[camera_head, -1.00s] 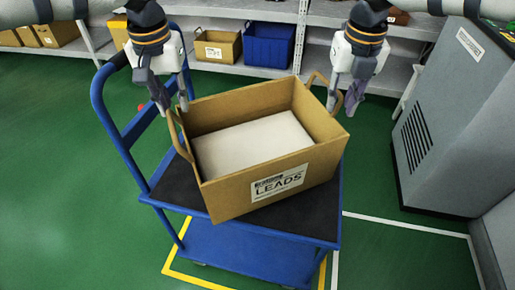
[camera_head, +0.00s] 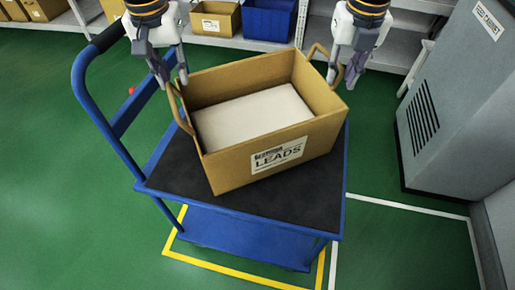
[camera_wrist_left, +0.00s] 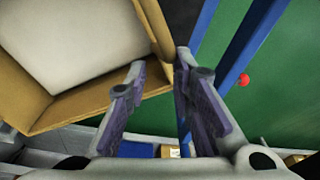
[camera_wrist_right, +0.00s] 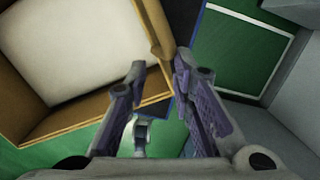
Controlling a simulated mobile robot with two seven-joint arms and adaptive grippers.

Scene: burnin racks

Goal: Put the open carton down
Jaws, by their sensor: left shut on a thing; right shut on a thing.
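The open brown carton (camera_head: 265,165) has a "LEADS" label on its near side and a flat white content (camera_head: 250,116) inside. It is over the dark top of the blue cart (camera_head: 300,205), turned slightly. I cannot tell whether its base touches the deck. My left gripper (camera_head: 172,80) is shut on the carton's left handle (camera_head: 180,108). My right gripper (camera_head: 334,80) is shut on the right handle (camera_head: 318,50). The carton also shows in the left wrist view (camera_wrist_left: 60,118) and in the right wrist view (camera_wrist_right: 60,130).
The cart's blue push bar (camera_head: 100,110) rises at the left. A grey cabinet (camera_head: 455,110) stands at the right. Shelves behind hold a blue bin (camera_head: 268,20) and a brown box (camera_head: 214,18). Bare deck shows in front of the carton.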

